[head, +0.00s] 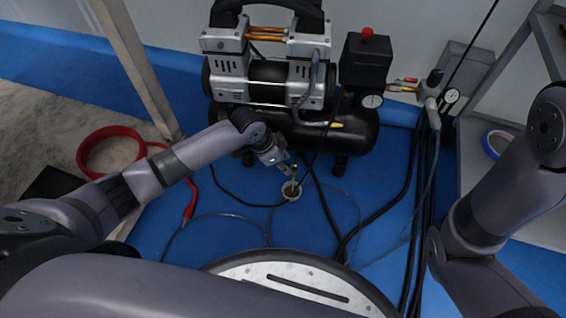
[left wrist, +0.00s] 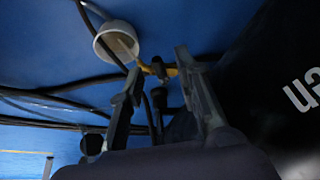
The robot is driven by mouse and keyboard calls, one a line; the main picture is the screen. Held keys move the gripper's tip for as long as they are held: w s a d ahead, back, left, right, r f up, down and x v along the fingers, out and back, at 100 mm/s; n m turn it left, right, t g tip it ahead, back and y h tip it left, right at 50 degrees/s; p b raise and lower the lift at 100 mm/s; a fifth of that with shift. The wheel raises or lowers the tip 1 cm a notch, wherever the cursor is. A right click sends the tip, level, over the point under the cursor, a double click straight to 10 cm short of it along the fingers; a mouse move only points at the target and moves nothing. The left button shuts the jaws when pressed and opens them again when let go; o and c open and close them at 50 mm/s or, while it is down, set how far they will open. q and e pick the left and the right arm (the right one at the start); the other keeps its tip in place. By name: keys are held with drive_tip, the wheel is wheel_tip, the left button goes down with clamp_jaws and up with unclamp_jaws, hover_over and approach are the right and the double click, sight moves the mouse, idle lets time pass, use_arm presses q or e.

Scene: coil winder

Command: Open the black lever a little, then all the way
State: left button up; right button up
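My left gripper (head: 290,170) reaches down beside the front of the compressor's black tank, just above a small white cup (head: 291,191). In the left wrist view my left gripper (left wrist: 158,72) has its two fingers apart. A brass-coloured fitting (left wrist: 170,72) shows between and beyond the fingertips. A small dark part (left wrist: 158,64) on that fitting looks like the black lever; its exact angle is hard to tell. I cannot tell whether a finger touches it. The white cup also shows there (left wrist: 117,42), just left of the fitting. My right gripper is out of view.
The compressor (head: 270,75) stands against the wall, with a regulator and gauge (head: 432,95) at right. Black hoses (head: 340,235) cross the blue floor. A red hose coil (head: 105,150) lies left. A grey shelf frame (head: 500,65) stands right.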

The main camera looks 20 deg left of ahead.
use_arm(q)
drive_tip(key=shift+c, duration=0.3)
clamp_jaws()
